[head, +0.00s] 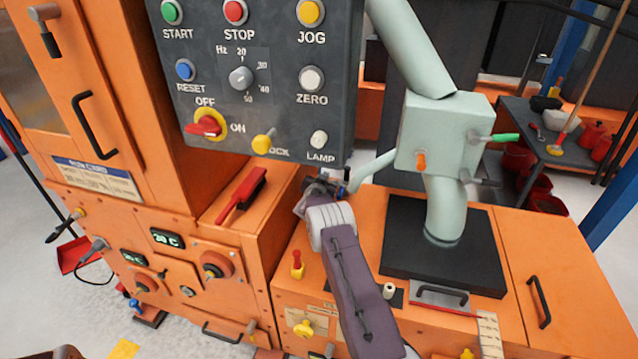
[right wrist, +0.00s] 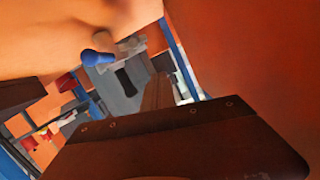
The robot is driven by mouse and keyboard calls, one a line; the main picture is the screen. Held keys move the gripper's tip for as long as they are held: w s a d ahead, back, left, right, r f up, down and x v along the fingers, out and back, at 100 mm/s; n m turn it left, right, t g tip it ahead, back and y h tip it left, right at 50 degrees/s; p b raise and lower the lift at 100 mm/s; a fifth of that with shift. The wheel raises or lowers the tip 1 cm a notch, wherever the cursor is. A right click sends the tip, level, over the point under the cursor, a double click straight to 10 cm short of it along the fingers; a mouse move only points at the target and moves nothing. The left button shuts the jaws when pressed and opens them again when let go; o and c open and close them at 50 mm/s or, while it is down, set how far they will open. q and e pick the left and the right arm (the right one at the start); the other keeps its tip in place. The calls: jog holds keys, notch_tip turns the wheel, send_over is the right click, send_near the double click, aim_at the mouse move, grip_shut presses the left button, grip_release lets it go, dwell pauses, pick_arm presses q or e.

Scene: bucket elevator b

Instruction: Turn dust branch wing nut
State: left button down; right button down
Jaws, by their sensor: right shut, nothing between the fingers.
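A pale green duct with a square box (head: 440,125) rises from a dark plate on the orange cabinet. A thin pale green branch pipe (head: 374,168) runs from the box down to the left. My right gripper (head: 330,184) is at the lower end of this branch, shut with nothing in it. I cannot make out the wing nut in the head view; the gripper covers the branch's end. In the right wrist view a blue-tipped part (right wrist: 97,57) sticks out beside a pale surface; I cannot tell what it is.
The grey control panel (head: 262,75) hangs just above and left of the right gripper.

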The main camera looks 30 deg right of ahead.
jog(key=p+v, duration=0.2)
jog(key=v, duration=0.7)
jog(key=shift+a+f, duration=0.15)
jog(key=shift+a, duration=0.05)
jog(key=shift+s+f, duration=0.1)
